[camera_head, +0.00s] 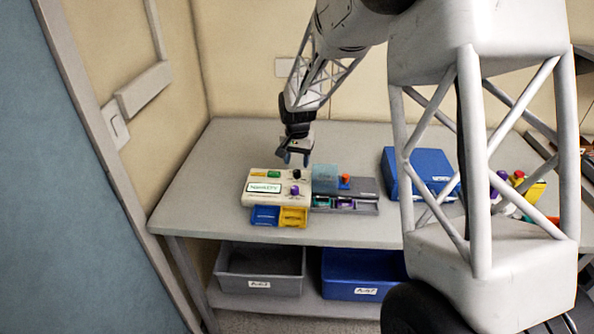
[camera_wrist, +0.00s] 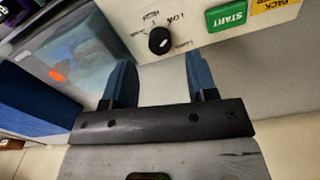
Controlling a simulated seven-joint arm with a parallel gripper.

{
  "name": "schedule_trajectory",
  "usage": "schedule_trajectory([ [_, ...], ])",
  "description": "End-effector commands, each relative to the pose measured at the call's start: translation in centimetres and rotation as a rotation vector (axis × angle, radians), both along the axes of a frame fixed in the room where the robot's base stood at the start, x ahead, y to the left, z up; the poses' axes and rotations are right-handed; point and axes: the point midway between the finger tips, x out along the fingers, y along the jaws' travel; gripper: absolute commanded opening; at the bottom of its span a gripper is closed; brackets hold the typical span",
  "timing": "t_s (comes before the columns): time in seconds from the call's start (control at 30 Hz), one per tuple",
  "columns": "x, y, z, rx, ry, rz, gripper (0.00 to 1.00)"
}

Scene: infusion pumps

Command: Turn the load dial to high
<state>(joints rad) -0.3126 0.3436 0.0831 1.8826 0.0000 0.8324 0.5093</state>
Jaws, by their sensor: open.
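The black load dial (camera_wrist: 159,40) sits on the cream pump panel (camera_wrist: 110,14) in the wrist view, with small printed labels around it that appear inverted. LOW and a word that looks like HIGH can be made out. A pale mark shows on the dial, but I cannot tell which label it points to. In the head view the dial (camera_head: 297,174) is at the pump's back right corner. My gripper (camera_wrist: 161,70) is open and empty, its two blue fingers apart on either side of the dial's line but short of it. In the head view my gripper (camera_head: 293,157) hangs just behind the pump.
A green START button (camera_wrist: 229,16) and a yellow button (camera_wrist: 272,4) are beside the dial. A purple knob (camera_head: 295,190) is on the pump's front right. A grey tray (camera_head: 366,186) adjoins the pump; a blue box (camera_head: 425,165) stands further right. The table behind is clear.

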Motion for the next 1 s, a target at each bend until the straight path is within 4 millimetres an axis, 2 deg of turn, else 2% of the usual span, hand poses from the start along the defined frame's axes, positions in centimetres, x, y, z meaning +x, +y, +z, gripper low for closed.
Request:
schedule_trajectory([
  [0.3,0.0,0.0,-3.6,0.000,0.001,0.000,0.53],
  [0.5,0.0,0.0,-4.4,0.000,0.000,0.000,0.53],
  [0.77,0.0,0.0,-4.4,0.000,0.000,0.000,0.53],
  [0.87,0.0,0.0,-4.4,0.000,0.000,0.000,0.40],
  [1.0,0.0,0.0,-4.4,0.000,0.000,0.000,0.19],
])
